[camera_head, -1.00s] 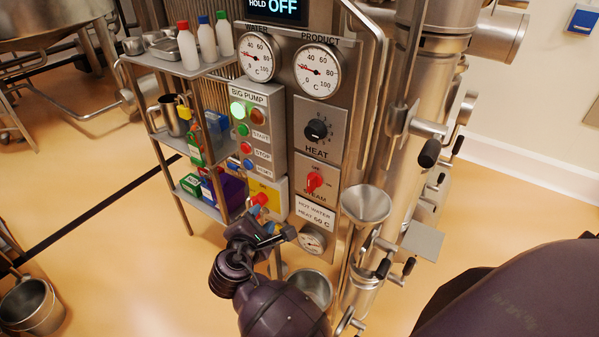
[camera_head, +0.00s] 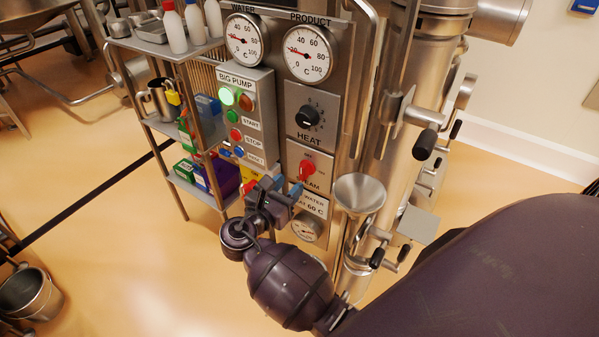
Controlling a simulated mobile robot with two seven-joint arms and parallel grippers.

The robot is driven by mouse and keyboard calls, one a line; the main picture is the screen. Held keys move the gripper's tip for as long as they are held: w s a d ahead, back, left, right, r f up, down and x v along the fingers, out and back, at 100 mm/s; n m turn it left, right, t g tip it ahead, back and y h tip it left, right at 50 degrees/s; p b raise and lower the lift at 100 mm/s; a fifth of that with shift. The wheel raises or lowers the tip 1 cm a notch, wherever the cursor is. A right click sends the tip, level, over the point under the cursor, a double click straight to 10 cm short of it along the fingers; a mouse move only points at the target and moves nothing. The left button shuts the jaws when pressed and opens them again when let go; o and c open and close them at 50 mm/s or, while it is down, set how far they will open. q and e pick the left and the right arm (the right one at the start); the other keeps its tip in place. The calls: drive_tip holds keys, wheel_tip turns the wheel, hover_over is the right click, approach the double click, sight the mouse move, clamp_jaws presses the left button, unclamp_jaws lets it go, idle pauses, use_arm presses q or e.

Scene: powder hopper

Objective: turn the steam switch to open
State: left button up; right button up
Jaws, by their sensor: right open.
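The steam switch (camera_head: 307,170) is a red knob on a small panel low on the steel control column, below the black heat knob. Its label is partly covered by my gripper. My right gripper (camera_head: 286,186) is open and empty, just below and left of the red knob in the picture, with its fingers pointing toward the panel. I see a small gap between the fingers and the knob, though the depth is hard to judge. The knob's exact setting is too small to read. My left gripper is not in view.
The heat knob (camera_head: 308,116) sits just above the steam panel. A steel funnel (camera_head: 360,193) and pipes with black handles stand close on the right. A shelf (camera_head: 178,125) with bottles is at the left.

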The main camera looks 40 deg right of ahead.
sight(301, 172)
drive_tip(key=shift+x, duration=2.7)
clamp_jaws()
